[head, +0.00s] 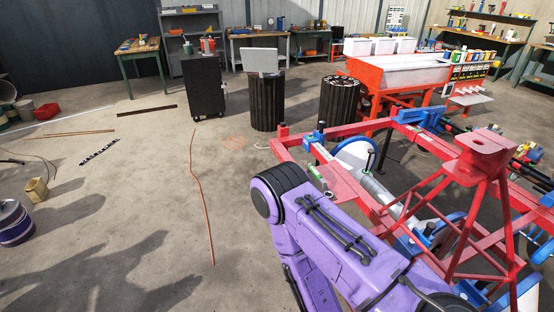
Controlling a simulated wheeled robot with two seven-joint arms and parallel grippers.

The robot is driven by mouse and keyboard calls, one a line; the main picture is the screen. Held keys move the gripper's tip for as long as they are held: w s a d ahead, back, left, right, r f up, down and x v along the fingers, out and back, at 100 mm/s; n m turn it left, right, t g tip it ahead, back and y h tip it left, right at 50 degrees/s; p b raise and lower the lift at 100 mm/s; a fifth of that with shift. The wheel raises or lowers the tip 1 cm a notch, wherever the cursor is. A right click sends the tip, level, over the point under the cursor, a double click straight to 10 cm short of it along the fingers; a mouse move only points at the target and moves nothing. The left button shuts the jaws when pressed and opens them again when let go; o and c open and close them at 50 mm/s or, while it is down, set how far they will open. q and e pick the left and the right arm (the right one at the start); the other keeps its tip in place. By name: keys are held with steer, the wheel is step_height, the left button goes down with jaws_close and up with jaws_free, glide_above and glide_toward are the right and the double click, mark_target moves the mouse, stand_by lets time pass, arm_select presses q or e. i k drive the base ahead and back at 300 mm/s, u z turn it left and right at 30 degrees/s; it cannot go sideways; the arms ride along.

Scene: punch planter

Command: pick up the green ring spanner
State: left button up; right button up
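I cannot make out a green ring spanner anywhere in the head view. Small tools and parts lie on the far benches, too small to tell apart. Neither of my grippers shows in this view. A bulky purple link with black hoses fills the lower middle and hides part of the red machine frame (483,165) behind it.
The red frame with blue fittings takes up the right side. Behind it stand an orange-red machine with white bins (383,46) and a black ribbed drum (266,103). A dark cabinet (204,87) and a green-legged table (138,48) stand further left. A thin orange cable (197,180) crosses open floor.

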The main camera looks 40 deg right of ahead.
mark_target(310, 167)
steer(key=z, duration=0.1)
steer(key=i, duration=2.05)
steer(key=z, duration=1.35)
steer(key=i, duration=1.15)
steer(key=z, duration=1.4)
steer(key=i, duration=0.5)
steer(key=z, duration=0.2)
